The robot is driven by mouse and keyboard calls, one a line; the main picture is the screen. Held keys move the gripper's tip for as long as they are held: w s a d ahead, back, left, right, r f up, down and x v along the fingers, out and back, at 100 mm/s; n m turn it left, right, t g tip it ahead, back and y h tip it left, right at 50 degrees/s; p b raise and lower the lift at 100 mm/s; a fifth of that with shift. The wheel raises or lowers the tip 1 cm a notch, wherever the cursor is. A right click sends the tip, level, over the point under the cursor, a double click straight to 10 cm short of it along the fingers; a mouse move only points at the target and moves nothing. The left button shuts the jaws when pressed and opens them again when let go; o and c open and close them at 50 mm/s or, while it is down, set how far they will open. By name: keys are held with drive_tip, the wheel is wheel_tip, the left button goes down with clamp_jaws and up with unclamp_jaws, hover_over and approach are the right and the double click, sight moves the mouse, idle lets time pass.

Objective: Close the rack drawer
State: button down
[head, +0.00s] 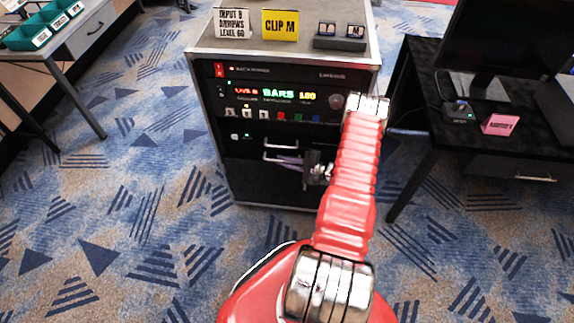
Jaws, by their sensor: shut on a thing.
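The rack (294,50) is a black-fronted cabinet with silver edges and a grey top, standing ahead of me in the upper middle. Low on its front is a dark drawer front (250,168) with silver bar handles (282,147), one above the other. My gripper (308,172) is at the right end of the lower handle (285,160) and appears shut on it. My red arm covers the right side of the rack front. How far the drawer stands out is hard to tell in the dark.
Signs (280,25) and a small box (340,36) stand on the rack top. A black desk (420,110) with a monitor (510,35) stands close on the right. A table (50,45) with teal bins (28,38) is at upper left. Patterned carpet (120,200) is clear between.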

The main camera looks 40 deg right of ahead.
drive_tip(key=shift+w+d+f, duration=0.1)
drive_tip(key=shift+d+f, duration=0.05)
drive_tip(key=c, duration=2.2)
unclamp_jaws()
drive_tip(key=shift+o, duration=0.4)
drive_tip(key=v, duration=1.3)
drive_tip(key=shift+s, duration=0.35)
